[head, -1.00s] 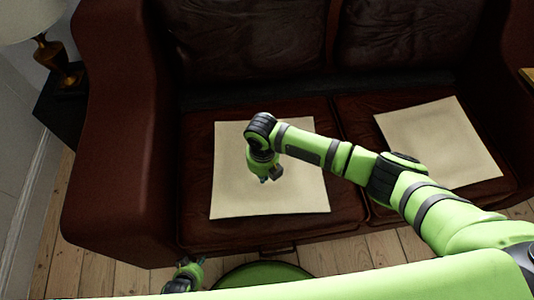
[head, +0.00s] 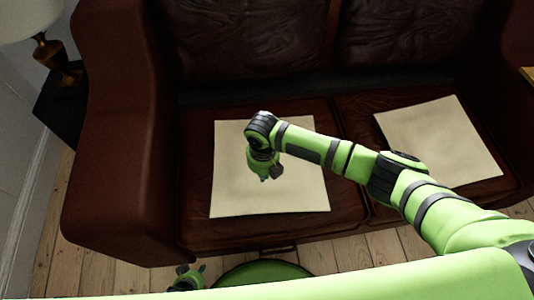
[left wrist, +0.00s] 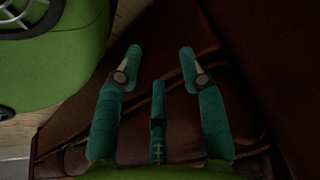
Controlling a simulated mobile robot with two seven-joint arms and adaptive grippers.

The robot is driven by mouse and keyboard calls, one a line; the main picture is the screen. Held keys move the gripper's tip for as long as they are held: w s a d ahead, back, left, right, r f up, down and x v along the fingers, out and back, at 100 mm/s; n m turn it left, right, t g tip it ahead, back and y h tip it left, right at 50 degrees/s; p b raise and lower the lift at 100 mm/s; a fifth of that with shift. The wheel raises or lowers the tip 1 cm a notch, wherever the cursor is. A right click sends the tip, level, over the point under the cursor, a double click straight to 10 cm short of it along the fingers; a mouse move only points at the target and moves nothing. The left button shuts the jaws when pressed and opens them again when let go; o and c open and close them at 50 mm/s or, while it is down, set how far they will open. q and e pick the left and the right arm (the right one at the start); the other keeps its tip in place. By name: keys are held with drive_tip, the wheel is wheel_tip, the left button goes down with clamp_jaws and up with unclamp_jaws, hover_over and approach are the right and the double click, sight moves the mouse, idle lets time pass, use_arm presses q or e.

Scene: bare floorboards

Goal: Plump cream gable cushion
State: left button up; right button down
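Two flat, square cream cushions lie on the dark red leather sofa. The left cushion (head: 230,188) is on the left seat, and the right cushion (head: 440,140) lies turned at an angle on the right seat. Which one is the gable cushion I cannot tell. My right gripper (head: 268,174) points down over the middle of the left cushion and hides part of it. Contact with it and the finger opening are unclear. My left gripper (head: 187,278) is low, in front of the sofa. In the left wrist view its fingers (left wrist: 158,65) are apart with nothing between them.
The sofa (head: 115,170) has a thick left arm and a tall back. A lamp (head: 55,60) stands on a dark side table (head: 58,112) at the left. Bare floorboards (head: 85,275) show in front of the sofa.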

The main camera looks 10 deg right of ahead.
sight(265, 187)
use_arm(q)
drive_tip(key=shift+s+f+g, duration=1.4)
drive_tip(key=shift+s+f, duration=0.05)
drive_tip(key=shift+s, duration=4.3)
use_arm(e)
drive_tip(key=shift+f, duration=0.15)
drive_tip(key=shift+f+b, duration=1)
drive_tip(key=shift+f, duration=0.15)
drive_tip(key=shift+f+b, duration=1.2)
drive_tip(key=shift+f, duration=0.4)
use_arm(q)
drive_tip(key=w+f+t, duration=0.1)
drive_tip(key=w+t, duration=0.1)
drive_tip(key=w, duration=0.9)
drive_tip(key=shift+f+t, duration=0.35)
drive_tip(key=shift+t, duration=0.05)
drive_tip(key=shift+f+b, duration=0.45)
drive_tip(key=shift+b, duration=0.05)
use_arm(e)
drive_tip(key=shift+d+f, duration=0.15)
drive_tip(key=shift+f, duration=0.5)
use_arm(q)
drive_tip(key=shift+w, duration=0.1)
